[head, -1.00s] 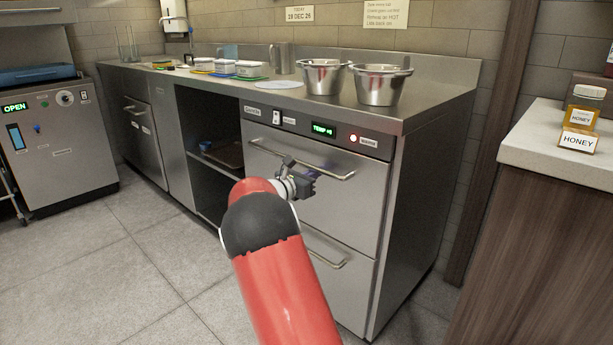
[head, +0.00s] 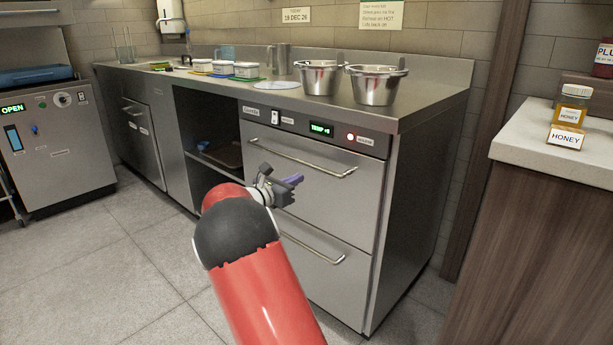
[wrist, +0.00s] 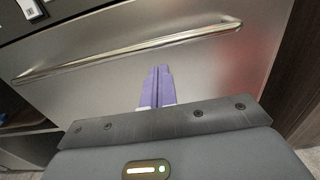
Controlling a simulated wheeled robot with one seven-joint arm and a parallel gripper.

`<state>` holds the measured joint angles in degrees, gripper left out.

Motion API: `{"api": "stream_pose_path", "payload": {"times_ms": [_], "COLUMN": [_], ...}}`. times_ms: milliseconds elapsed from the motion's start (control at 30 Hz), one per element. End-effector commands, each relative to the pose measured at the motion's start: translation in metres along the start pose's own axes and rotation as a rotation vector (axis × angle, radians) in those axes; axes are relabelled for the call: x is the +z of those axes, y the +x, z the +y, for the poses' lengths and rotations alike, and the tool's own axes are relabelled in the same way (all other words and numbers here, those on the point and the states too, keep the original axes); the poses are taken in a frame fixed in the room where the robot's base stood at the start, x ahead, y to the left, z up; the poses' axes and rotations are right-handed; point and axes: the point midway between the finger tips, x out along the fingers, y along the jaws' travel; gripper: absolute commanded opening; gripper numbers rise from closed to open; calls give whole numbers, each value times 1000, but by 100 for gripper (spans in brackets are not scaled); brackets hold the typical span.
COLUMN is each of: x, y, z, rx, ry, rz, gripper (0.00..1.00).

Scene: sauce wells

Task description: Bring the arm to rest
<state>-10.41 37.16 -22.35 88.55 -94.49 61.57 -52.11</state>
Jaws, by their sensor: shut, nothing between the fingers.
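My gripper (head: 291,181) is in front of the upper drawer (head: 300,190) of the steel counter unit, below and left of the middle of its bar handle. In the wrist view its two purple fingers (wrist: 156,88) lie together, shut and empty. The upper drawer's bar handle (wrist: 130,52) crosses the wrist view beyond the fingertips, and the gripper looks apart from it. My red arm reaches up from the bottom of the head view. The drawer is closed.
Two steel pots (head: 375,86) and several small tubs (head: 246,70) stand on the steel counter (head: 440,88). A honey jar (head: 573,106) stands on the pale counter (head: 520,140) at right. An open shelf bay (head: 210,125) is left of the drawers. The floor (head: 90,260) at left is clear.

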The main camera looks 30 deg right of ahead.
Motion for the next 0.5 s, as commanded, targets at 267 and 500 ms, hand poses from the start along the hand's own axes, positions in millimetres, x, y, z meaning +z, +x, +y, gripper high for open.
{"api": "stream_pose_path", "payload": {"times_ms": [267, 500], "x": [-1, -1], "y": [-53, -66], "z": [1, 1], "rx": [2, 1], "ry": [0, -1], "rz": [2, 1], "gripper": [0, 0]}}
